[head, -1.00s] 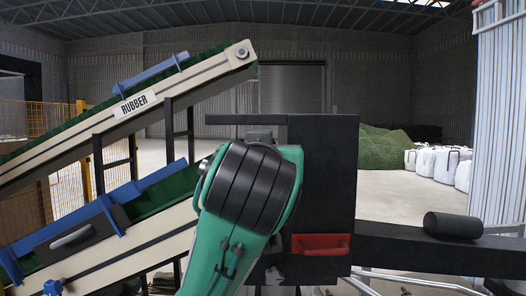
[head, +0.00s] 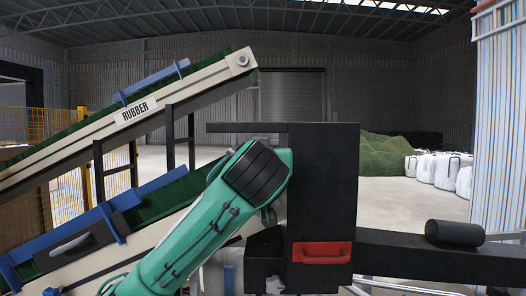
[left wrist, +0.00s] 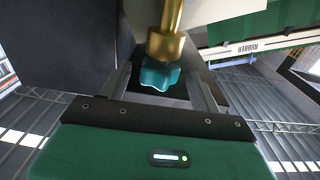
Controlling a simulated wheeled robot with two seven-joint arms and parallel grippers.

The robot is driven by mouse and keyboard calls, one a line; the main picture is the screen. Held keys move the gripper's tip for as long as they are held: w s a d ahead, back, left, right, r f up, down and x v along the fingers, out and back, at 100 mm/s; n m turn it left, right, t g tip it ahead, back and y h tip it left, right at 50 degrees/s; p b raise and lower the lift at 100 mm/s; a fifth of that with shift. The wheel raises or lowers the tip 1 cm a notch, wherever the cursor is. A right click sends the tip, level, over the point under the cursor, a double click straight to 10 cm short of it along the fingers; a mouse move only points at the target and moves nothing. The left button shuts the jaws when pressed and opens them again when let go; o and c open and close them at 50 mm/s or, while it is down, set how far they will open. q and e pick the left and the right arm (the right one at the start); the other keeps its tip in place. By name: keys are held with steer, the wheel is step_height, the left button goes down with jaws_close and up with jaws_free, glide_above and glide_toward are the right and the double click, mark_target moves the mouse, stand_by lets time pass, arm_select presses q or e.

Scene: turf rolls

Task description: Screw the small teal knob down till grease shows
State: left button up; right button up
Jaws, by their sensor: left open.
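The small teal knob (left wrist: 162,75) shows in the left wrist view, a lobed knob under a brass fitting (left wrist: 166,42). My left gripper (left wrist: 164,88) is open, with one finger on each side of the knob. I cannot tell whether either finger touches it. No grease can be made out. In the head view my green left arm crosses the lower middle, and neither the knob nor the left gripper can be made out there. My right gripper is in no view.
A black machine housing with a red handle (head: 321,253) stands right of my arm. A black beam (head: 410,255) runs right from it, bearing a black roller (head: 454,233). Conveyors, one labelled RUBBER (head: 136,110), slope up at the left. Open floor lies behind.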

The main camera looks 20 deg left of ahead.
arm_select(q)
steer(key=shift+w+a, duration=0.1)
steer(key=shift+w, duration=0.35)
steer(key=shift+w, duration=0.1)
steer(key=c, duration=1)
steer(key=shift+a+f+m+h+b, duration=0.1)
steer(key=shift+f+m+h+b, duration=0.15)
steer(key=shift+m+h+b, duration=0.8)
steer(key=m+h, duration=0.1)
steer(key=h, duration=0.2)
steer(key=shift+a+r+t+b, duration=0.1)
steer(key=shift+t+b, duration=0.2)
steer(key=shift+a+r+m+h, duration=0.1)
steer(key=shift+r+m+h, duration=0.05)
steer(key=shift+m+h, duration=0.85)
